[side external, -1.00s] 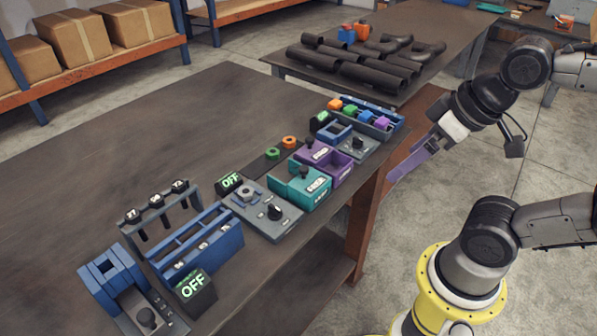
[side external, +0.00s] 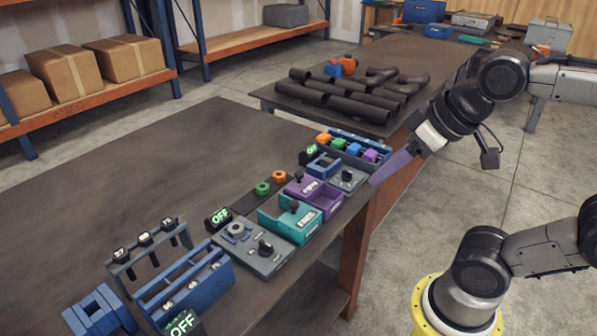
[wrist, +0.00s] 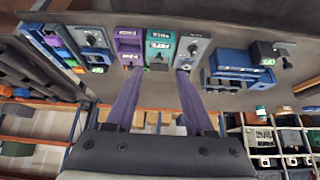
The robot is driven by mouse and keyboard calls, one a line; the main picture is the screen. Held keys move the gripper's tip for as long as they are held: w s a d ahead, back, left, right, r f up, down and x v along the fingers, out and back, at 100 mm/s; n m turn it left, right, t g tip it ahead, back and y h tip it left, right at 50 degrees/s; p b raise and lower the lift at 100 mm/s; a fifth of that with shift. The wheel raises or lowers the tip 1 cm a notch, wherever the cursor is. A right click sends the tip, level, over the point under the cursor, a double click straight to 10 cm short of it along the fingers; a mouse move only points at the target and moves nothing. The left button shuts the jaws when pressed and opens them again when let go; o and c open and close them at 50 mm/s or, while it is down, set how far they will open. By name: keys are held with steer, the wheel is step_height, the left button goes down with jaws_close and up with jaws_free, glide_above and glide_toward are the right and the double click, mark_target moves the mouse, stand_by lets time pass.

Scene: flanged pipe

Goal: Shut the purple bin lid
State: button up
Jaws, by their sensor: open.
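The purple bin (side external: 322,200) stands in the row of fixtures along the bench's edge, just behind a teal bin (side external: 290,228). A dark knob (side external: 299,177) shows at the purple bin's back left, and part of the bin looks open. The lid's exact position is too small to tell. The purple bin also shows in the wrist view (wrist: 128,42), at top centre left. My gripper (wrist: 159,71) has two long purple fingers, spread apart with nothing between them. In the side view, my gripper (side external: 374,181) is right of the purple bin, off the bench edge, apart from it.
A grey knob panel (side external: 345,180) and a blue tray (side external: 362,150) with coloured blocks stand beyond the purple bin. A grey dial panel (side external: 262,246) stands nearer. Green and orange rings (side external: 271,182) lie behind the bins. The bench top (side external: 180,170) at left is clear.

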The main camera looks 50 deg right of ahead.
steer(key=shift+m, duration=0.4)
steer(key=w+r, duration=0.1)
steer(key=w, duration=0.2)
steer(key=w+d+r, duration=0.1)
steer(key=w+r, duration=0.1)
steer(key=w, duration=0.2)
steer(key=w+r, duration=0.1)
steer(key=w, duration=0.2)
steer(key=shift+w+d+r, duration=0.15)
steer(key=shift+d+r, duration=0.15)
steer(key=c, duration=0.7)
steer(key=shift+m+h, duration=0.3)
steer(key=shift+h, duration=0.1)
steer(key=w, duration=0.2)
steer(key=w+d, duration=0.1)
steer(key=w, duration=0.1)
steer(key=w+d, duration=0.1)
steer(key=w, duration=0.2)
steer(key=shift+f, duration=0.1)
jaws_close()
steer(key=g, duration=0.1)
glide_above(312, 185)
steer(key=w+a, duration=0.3)
steer(key=w, duration=0.1)
step_height(312, 185, down, 5)
step_height(312, 185, down, 16)
steer(key=w+d+m+g, duration=0.1)
steer(key=d+g, duration=0.1)
steer(key=shift+w+d, duration=0.2)
steer(key=shift+d, duration=0.1)
